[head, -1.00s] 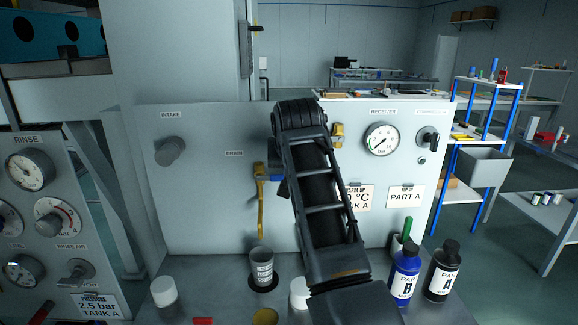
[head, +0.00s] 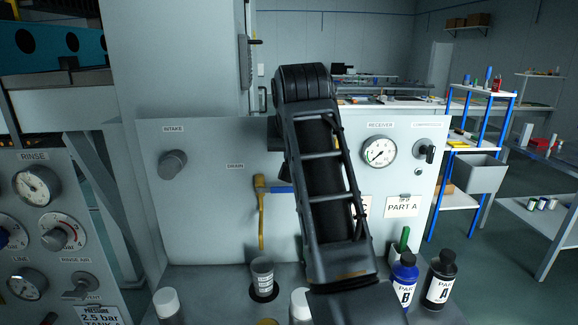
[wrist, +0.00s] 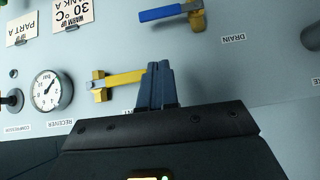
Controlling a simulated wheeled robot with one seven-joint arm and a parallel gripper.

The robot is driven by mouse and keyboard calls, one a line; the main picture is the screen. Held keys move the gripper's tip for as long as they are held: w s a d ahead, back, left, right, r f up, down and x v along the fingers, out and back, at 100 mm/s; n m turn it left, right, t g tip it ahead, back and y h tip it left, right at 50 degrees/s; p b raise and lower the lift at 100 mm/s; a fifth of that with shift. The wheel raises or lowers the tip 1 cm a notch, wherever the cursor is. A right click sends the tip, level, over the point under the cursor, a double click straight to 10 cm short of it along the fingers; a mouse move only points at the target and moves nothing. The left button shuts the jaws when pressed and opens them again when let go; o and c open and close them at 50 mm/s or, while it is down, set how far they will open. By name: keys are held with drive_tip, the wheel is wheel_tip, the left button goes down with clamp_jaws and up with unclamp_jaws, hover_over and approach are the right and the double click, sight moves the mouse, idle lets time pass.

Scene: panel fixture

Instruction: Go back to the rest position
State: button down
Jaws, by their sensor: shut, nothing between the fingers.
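My gripper (wrist: 159,68) shows in the wrist view with its two blue-grey fingers together and nothing between them. In that upside-down view, the fingers overlap the end of a yellow valve lever (wrist: 122,79) on the grey panel; I cannot tell whether they touch it. In the head view my dark arm rises in front of the panel (head: 215,210) and hides my gripper and that lever. The drain valve's blue handle (wrist: 162,14) is apart from the fingers in the wrist view. Its yellow pipe (head: 261,220) shows left of my arm in the head view.
The receiver gauge (head: 380,152) and compressor knob (head: 425,151) are right of my arm. The air above the panel is open.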

drive_tip(key=s+d+f+t, duration=0.1)
drive_tip(key=s+d+f, duration=0.3)
drive_tip(key=s+f, duration=0.5)
drive_tip(key=s+d+f+n+t, duration=0.1)
drive_tip(key=s+d+f, duration=0.5)
drive_tip(key=f, duration=0.4)
drive_tip(key=s+d+f+t, duration=0.1)
drive_tip(key=s+d+f, duration=0.2)
drive_tip(key=s+f, duration=0.65)
drive_tip(key=s+d+f+t, duration=0.1)
drive_tip(key=s+d, duration=0.1)
drive_tip(key=s, duration=0.7)
drive_tip(key=s+d+f, duration=0.1)
drive_tip(key=s, duration=0.9)
drive_tip(key=s+r+t, duration=0.1)
drive_tip(key=s+r, duration=0.4)
drive_tip(key=s, duration=0.3)
drive_tip(key=s+d+r, duration=0.1)
drive_tip(key=s+r, duration=0.5)
drive_tip(key=s, duration=0.2)
drive_tip(key=shift+s+r+m+t, duration=0.15)
drive_tip(key=shift+s+m+t, duration=0.2)
drive_tip(key=shift+m+t, duration=0.05)
